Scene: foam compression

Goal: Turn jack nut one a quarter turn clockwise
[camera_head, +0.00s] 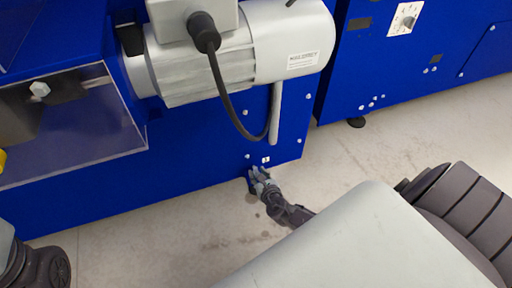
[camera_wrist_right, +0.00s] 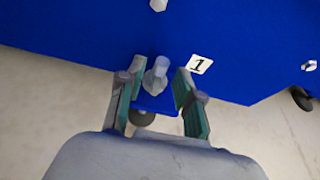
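Jack nut one (camera_wrist_right: 157,72) is a grey metal fitting low on the corner of the blue machine, beside a white label marked 1 (camera_wrist_right: 200,64). Below it, a dark round foot (camera_wrist_right: 143,118) partly shows. My right gripper (camera_head: 259,174) is at this corner in the head view, its fingers around the jack. In the right wrist view its two green-padded fingers stand apart, one on each side of the nut. A gap shows on the right; the left finger looks very close, and I cannot tell if it touches.
The blue machine (camera_head: 190,180) carries a grey motor (camera_head: 240,50) with a hanging black cable (camera_head: 222,95) above the jack. A clear guard (camera_head: 75,135) is at left. A second blue machine (camera_head: 400,65) stands at right. Pale floor (camera_head: 150,245) is open in front.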

